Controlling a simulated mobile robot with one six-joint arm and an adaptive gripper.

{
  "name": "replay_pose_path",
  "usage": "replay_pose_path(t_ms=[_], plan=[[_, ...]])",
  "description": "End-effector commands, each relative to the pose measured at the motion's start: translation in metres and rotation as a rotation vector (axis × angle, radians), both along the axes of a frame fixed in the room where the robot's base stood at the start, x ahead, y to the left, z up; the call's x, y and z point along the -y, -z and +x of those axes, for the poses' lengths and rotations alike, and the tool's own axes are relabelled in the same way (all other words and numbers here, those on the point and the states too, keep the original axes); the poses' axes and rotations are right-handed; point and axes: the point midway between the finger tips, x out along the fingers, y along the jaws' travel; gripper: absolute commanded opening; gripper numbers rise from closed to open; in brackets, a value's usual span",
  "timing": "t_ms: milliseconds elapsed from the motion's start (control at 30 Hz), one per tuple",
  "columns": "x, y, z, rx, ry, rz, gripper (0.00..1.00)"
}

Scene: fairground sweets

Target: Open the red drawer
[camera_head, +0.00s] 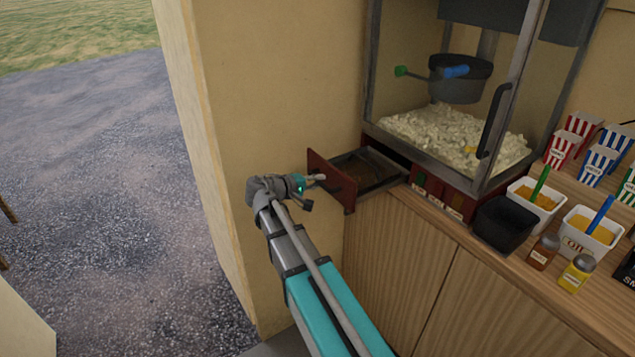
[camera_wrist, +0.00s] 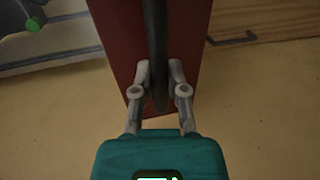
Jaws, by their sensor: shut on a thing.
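The red drawer (camera_head: 331,181) is pulled out from the base of the popcorn machine. Its metal tray (camera_head: 377,170) shows behind the red front, with a dark brownish inside. My gripper (camera_head: 318,178) is at the outer face of the drawer front. In the wrist view, my gripper (camera_wrist: 160,90) has its two fingers on either side of the dark bar handle (camera_wrist: 157,45), shut on it. The red drawer front (camera_wrist: 120,40) fills the space behind the handle there.
The popcorn machine (camera_head: 455,140) stands on the wooden counter (camera_head: 450,232). A black bin (camera_head: 505,225), white tubs (camera_head: 535,200), shakers (camera_head: 577,272) and striped popcorn boxes (camera_head: 598,165) are to the right. A beige wall (camera_head: 275,90) is behind my arm. Open gravel lies at left.

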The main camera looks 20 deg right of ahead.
Motion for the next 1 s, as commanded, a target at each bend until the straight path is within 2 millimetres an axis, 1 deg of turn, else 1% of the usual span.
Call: replay_pose_path(t_ms=[67,100,267,1000], plan=[[0.0015,0.0004,0.0012,0.001,0.001,0.001,0.00],[0.0020,0.0003,0.0013,0.001,0.001,0.001,0.24],[0.0036,0.0000,0.0013,0.000,0.003,0.000,0.54],[0.0042,-0.0005,0.0008,0.001,0.004,-0.002,0.54]])
